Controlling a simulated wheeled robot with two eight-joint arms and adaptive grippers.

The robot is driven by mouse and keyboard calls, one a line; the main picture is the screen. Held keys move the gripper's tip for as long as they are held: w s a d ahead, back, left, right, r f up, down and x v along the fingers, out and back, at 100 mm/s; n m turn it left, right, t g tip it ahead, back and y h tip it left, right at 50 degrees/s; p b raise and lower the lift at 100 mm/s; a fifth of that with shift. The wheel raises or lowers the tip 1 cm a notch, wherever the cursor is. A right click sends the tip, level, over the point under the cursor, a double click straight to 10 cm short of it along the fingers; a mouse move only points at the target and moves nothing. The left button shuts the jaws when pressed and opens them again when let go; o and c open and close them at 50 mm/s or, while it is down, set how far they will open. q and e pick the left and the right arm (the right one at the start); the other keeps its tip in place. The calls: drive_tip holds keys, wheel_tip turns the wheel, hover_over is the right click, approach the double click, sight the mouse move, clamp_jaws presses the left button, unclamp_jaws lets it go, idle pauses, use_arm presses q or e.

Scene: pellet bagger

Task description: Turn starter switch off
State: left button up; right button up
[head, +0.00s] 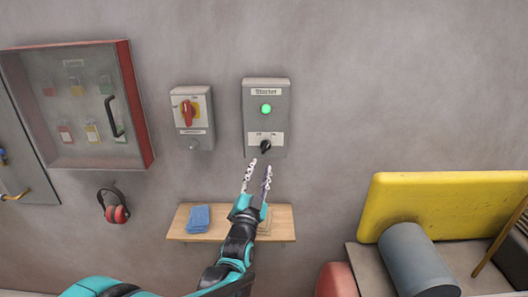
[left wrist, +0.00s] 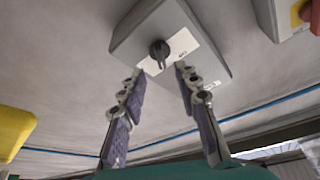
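The starter box (head: 266,95) is a grey wall box labelled "Starter", with a lit green lamp (head: 266,109). Its black rotary switch (head: 265,147) sits on a white label plate low on the box; its pointer seems tilted toward the upper right. The switch also shows in the left wrist view (left wrist: 160,50), where the box is seen upside down. My left gripper (head: 258,166) is open and empty, its fingertips just below the switch. In the left wrist view the fingers (left wrist: 157,76) stand apart on either side of the switch's line, not visibly touching it. My right gripper is not in view.
A second grey box with a red handle on yellow (head: 187,113) hangs to the left. Further left is a red-framed cabinet (head: 143,105) with padlocks, and ear muffs (head: 115,212) below. A wooden shelf (head: 180,222) with blue cloths is underneath. A yellow panel (head: 440,208) stands right.

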sight(265, 150)
use_arm(q)
drive_tip(key=b+x, duration=0.1)
drive_tip(key=x, duration=0.6)
drive_tip(key=shift+w+r, duration=0.1)
drive_tip(key=shift+w, duration=0.1)
drive_tip(key=shift+c, duration=0.3)
clamp_jaws()
